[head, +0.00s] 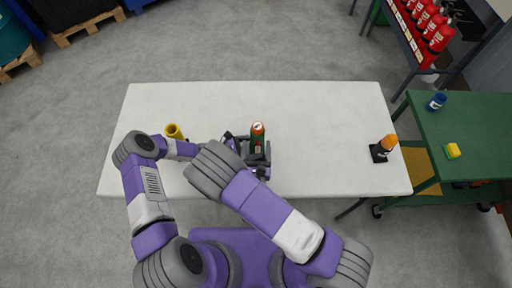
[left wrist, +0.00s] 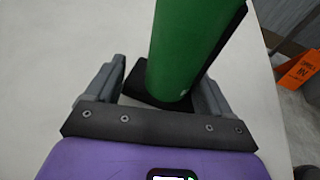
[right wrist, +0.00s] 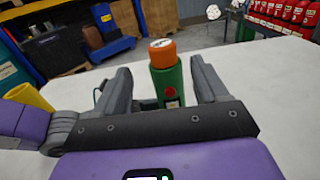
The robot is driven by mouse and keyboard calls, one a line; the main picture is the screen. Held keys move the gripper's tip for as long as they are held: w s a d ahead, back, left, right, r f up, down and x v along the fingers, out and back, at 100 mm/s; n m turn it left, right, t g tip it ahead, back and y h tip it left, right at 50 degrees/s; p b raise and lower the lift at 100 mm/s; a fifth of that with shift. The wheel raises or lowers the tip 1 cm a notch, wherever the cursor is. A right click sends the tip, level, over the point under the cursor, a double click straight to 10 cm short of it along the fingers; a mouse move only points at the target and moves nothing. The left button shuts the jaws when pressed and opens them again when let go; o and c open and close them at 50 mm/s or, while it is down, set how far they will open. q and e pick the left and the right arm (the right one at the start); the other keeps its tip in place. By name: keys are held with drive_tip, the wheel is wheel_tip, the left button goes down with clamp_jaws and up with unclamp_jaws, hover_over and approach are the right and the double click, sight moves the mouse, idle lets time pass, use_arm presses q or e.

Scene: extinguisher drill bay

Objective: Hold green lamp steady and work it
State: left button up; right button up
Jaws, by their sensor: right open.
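The green lamp (head: 257,141) stands upright on the white table, a green cylinder with an orange top and a black base. In the right wrist view the lamp (right wrist: 169,80) shows a small red round button facing me. My right gripper (right wrist: 163,85) is open, with its fingers to either side of the lamp in that view. My left gripper (left wrist: 165,88) is open around the lower green body, with a visible gap at its left finger. In the head view my arms partly hide both grippers. Whether any finger touches the lamp is unclear.
A yellow object (head: 174,131) lies left of the lamp, near my left arm. A second, black lamp with an orange top (head: 384,148) stands at the table's right end. A green cart (head: 470,125) is beyond it. The back of the white table (head: 320,105) is clear.

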use_arm(q)
drive_tip(key=shift+s+f, duration=0.25)
drive_tip(key=shift+f, duration=0.15)
drive_tip(key=v, duration=1.2)
drive_tip(key=shift+w+r, duration=0.15)
drive_tip(key=shift+r, duration=0.2)
